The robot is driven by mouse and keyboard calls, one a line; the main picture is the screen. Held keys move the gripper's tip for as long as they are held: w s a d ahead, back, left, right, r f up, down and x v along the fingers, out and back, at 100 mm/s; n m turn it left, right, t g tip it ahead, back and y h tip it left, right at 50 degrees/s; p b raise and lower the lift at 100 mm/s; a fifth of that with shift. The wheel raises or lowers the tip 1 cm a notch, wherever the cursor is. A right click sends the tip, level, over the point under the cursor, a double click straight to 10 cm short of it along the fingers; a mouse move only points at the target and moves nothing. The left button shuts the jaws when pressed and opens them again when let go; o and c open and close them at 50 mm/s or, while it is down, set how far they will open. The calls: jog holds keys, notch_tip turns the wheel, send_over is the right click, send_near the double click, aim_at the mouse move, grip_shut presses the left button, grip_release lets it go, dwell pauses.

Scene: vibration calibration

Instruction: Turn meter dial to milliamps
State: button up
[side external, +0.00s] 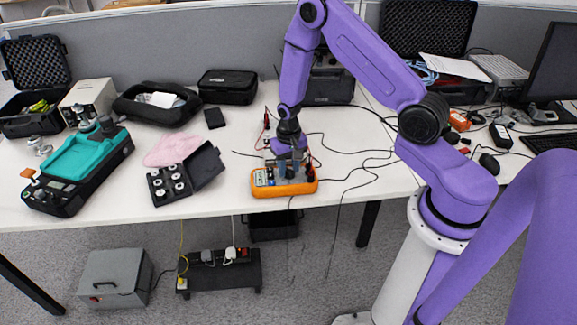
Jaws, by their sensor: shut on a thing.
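The meter (311,187) is an orange-cased multimeter lying on the white table near its front edge. Its small display (262,178) shows at its left end. My gripper (289,171) points down over the middle of the meter and is shut on what appears to be its dial. The dial is hidden behind the fingers, so its pointer and setting cannot be read. Red and black leads run from the meter across the table.
Left of the meter stands an open black case with round weights (170,183), with a pink cloth (172,149) behind it. A teal and black device (80,165) is at the far left. Black cables (350,165) lie on the table to the right. A black pouch (228,87) sits at the back.

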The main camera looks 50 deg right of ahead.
aim_at(289, 169)
jog(key=shift+m, duration=0.9)
jog(key=o, duration=1)
notch_tip(289, 169, up, 18)
jog(key=shift+f, duration=0.25)
